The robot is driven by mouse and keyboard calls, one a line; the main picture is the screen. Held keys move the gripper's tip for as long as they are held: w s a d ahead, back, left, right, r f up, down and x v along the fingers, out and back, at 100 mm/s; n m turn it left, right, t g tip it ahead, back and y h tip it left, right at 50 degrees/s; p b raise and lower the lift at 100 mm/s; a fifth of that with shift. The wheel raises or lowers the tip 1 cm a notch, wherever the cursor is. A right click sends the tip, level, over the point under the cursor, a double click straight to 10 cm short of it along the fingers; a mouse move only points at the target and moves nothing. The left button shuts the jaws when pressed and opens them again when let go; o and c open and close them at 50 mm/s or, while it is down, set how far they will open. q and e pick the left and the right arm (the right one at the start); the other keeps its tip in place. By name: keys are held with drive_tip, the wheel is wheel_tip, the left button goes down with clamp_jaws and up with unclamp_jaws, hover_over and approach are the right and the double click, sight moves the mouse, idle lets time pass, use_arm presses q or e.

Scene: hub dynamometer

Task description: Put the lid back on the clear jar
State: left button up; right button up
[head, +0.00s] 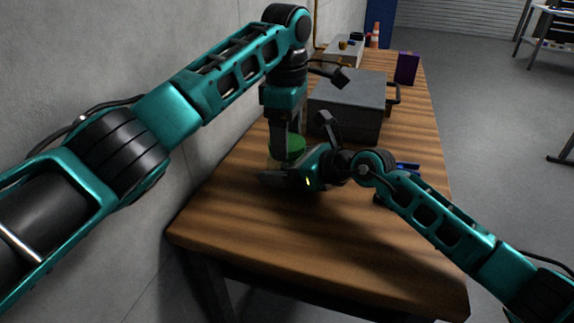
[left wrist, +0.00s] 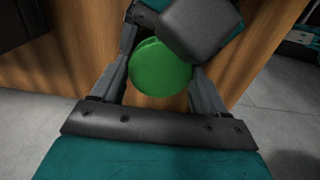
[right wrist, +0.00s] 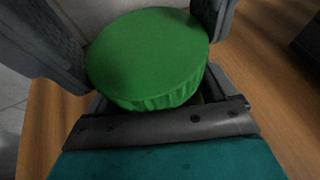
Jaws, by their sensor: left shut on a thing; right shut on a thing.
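The round green lid (head: 292,146) is above the near part of the table, between the fingers of my left gripper (head: 286,143), which points straight down. The lid fills the middle of the left wrist view (left wrist: 160,70) and the upper part of the right wrist view (right wrist: 150,55), where its ribbed side shows. The clear jar (head: 273,163) is directly below the lid, and only a faint part of it shows. My right gripper (head: 276,173) comes in low from the side, shut around the jar. I cannot tell whether the lid touches the jar rim.
A large grey box (head: 347,97) with a handle stands behind the grippers. A blue object (head: 407,166) lies right of my right wrist. A purple box (head: 406,68) and an orange cone (head: 375,35) stand far back. The near tabletop is clear; a wall runs along the left.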

use_arm(q)
drive_tip(key=c, duration=0.5)
drive_tip(key=m, duration=0.4)
drive_tip(key=shift+m, duration=0.3)
drive_tip(key=m, duration=0.5)
drive_tip(key=o, duration=1.2)
drive_tip(key=shift+c, duration=0.2)
drive_tip(key=shift+r, duration=2.25)
